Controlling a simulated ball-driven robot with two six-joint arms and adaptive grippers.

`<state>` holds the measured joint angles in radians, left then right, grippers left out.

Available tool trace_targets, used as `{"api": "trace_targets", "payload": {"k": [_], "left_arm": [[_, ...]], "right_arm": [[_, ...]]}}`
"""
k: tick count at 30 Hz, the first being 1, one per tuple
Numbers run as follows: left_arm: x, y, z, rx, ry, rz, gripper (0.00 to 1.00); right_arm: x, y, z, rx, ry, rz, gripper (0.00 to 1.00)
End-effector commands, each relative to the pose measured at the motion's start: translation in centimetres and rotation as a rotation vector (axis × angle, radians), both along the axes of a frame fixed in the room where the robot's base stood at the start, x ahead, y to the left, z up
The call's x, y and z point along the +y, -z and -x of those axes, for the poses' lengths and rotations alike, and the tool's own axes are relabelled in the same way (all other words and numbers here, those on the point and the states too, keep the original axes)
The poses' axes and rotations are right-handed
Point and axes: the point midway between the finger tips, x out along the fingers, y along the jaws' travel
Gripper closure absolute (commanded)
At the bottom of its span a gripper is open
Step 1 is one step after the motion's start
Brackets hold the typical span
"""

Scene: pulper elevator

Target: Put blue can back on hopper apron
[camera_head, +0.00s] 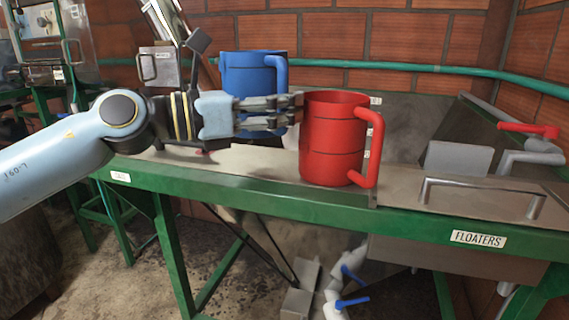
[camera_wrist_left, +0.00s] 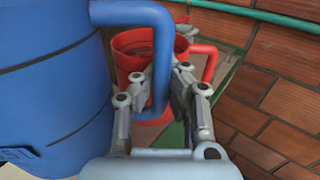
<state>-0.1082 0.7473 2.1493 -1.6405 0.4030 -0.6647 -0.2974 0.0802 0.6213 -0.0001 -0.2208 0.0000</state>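The blue can (camera_head: 250,75) is upright behind my left gripper in the head view, its lower part largely hidden by the fingers. In the left wrist view the blue can (camera_wrist_left: 50,85) fills the left side, and its handle (camera_wrist_left: 160,88) runs down between the two fingers, close against them. My left gripper (camera_head: 285,110) appears shut on that handle; it also shows in the wrist view (camera_wrist_left: 168,75). I cannot tell whether the can's base touches the metal apron (camera_head: 235,168). My right gripper is out of view.
A red can (camera_head: 331,140) stands on the apron just right of my fingertips, its handle facing right. A green frame edge (camera_head: 250,192) runs along the front. A metal handle (camera_head: 482,190) and grey pipes with a red lever (camera_head: 528,129) are at right. A brick wall (camera_head: 400,38) stands behind.

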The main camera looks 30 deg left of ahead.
Motion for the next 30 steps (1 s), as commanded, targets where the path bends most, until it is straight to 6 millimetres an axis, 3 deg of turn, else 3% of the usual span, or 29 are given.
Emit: {"api": "trace_targets", "payload": {"k": [1,4,14,26,30], "left_arm": [[0.0,1.1,0.0,0.000,-0.001,0.002,1.00],[0.0,1.9,0.0,-0.002,0.000,-0.001,1.00],[0.0,6.3,0.0,0.001,0.000,0.001,1.00],[0.0,6.8,0.0,-0.002,0.001,-0.001,1.00],[0.0,6.7,0.0,-0.001,0.001,-0.002,0.85]], "right_arm": [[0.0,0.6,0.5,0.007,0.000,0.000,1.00],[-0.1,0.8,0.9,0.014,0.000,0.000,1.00],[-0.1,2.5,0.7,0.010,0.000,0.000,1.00],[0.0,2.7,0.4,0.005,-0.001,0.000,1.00],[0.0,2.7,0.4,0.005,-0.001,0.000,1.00]]}}
